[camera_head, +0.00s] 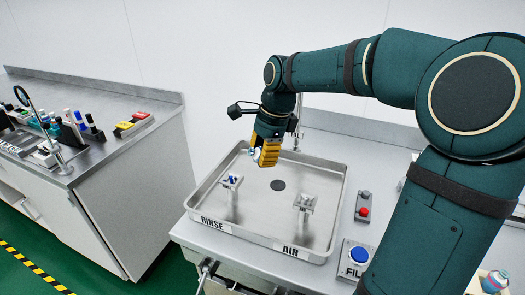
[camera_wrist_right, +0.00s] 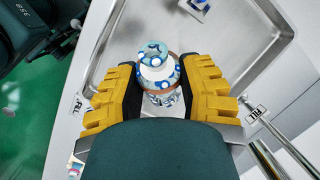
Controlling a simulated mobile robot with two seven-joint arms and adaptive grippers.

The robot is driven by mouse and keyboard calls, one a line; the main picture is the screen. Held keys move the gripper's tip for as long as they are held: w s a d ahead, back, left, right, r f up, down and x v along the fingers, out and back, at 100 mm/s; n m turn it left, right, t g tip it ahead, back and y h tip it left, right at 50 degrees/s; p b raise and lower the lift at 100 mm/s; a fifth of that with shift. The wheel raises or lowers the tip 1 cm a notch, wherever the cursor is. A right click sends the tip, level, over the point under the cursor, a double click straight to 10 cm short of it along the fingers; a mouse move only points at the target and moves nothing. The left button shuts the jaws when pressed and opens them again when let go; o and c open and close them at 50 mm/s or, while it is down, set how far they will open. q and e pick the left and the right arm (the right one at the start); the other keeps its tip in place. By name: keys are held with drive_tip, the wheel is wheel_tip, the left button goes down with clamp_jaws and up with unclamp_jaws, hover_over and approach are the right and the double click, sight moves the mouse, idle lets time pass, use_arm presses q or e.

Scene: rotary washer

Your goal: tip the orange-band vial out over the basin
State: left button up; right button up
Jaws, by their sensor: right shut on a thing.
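My right gripper (camera_head: 267,153) hangs over the back left part of the steel basin (camera_head: 275,228). In the right wrist view my right gripper (camera_wrist_right: 164,92) is shut on the orange-band vial (camera_wrist_right: 153,58), its yellow fingers on either side. The vial has a white top with blue spots, and a strip of its orange-brown band shows below that. In the head view only a small pale blue-white bit of the vial (camera_head: 252,152) shows beside the fingers. Its exact tilt is hard to tell. Nothing is seen pouring. My left gripper is not in view.
Inside the basin stand the RINSE post (camera_head: 232,182), with blue on it, and the AIR post (camera_head: 304,203). A drain (camera_head: 278,185) lies between. Right are a red button (camera_head: 364,211) and a blue button (camera_head: 359,255). A pink-and-blue vial (camera_head: 494,281) stands bottom right.

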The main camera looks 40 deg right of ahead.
drive_tip(key=t+y, duration=0.1)
drive_tip(key=y, duration=0.1)
drive_tip(key=y+b, duration=0.1)
drive_tip(key=y, duration=0.2)
drive_tip(key=shift+r+t, duration=0.15)
drive_tip(key=shift+t, duration=0.25)
drive_tip(key=t+y, duration=0.1)
drive_tip(key=y, duration=0.1)
drive_tip(key=r+t+y, duration=0.1)
drive_tip(key=y, duration=0.2)
drive_tip(key=shift+m+y, duration=0.3)
